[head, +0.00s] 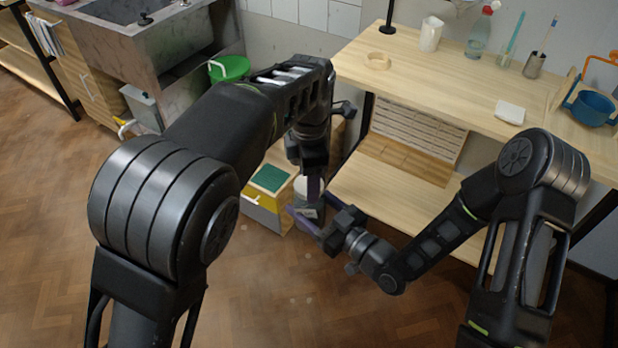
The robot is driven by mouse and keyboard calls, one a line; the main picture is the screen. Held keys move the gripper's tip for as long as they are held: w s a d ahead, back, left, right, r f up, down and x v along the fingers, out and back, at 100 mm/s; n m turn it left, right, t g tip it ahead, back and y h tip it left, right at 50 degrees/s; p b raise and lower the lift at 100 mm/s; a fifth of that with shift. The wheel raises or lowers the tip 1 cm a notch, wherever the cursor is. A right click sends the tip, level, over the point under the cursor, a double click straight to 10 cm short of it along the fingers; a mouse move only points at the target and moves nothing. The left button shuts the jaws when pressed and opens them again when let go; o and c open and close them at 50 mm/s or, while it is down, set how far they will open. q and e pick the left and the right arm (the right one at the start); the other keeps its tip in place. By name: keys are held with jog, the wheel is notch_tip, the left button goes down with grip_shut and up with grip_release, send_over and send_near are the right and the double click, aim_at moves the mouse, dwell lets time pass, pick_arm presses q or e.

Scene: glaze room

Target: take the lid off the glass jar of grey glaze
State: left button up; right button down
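A small pale and grey jar-like container (309,212) stands at the middle, between the low cabinet and the lower shelf. I take it for the glaze jar; its top is largely hidden by my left gripper, and I cannot make out the lid's edge. My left gripper (313,188) points down at the container's top with its purple fingers close together in this view; whether they hold the lid is unclear. My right gripper (308,202) reaches in low from the right. Its purple fingers are apart, one on each side of the container; I cannot tell whether they touch it.
A low cabinet with a green top panel (270,178) and yellow drawer stands left of the container. The wooden workbench (430,75) overhangs at the right, with its lower shelf (390,203) beneath. A green bucket (230,68) is by the sink. The floor in front is clear.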

pick_arm(q)
jog(key=shift+r, duration=0.25)
pick_arm(e)
jog(key=shift+r, duration=0.1)
pick_arm(q)
jog(key=shift+r, duration=0.8)
jog(key=shift+r, duration=0.1)
jog(key=shift+r, duration=1.95)
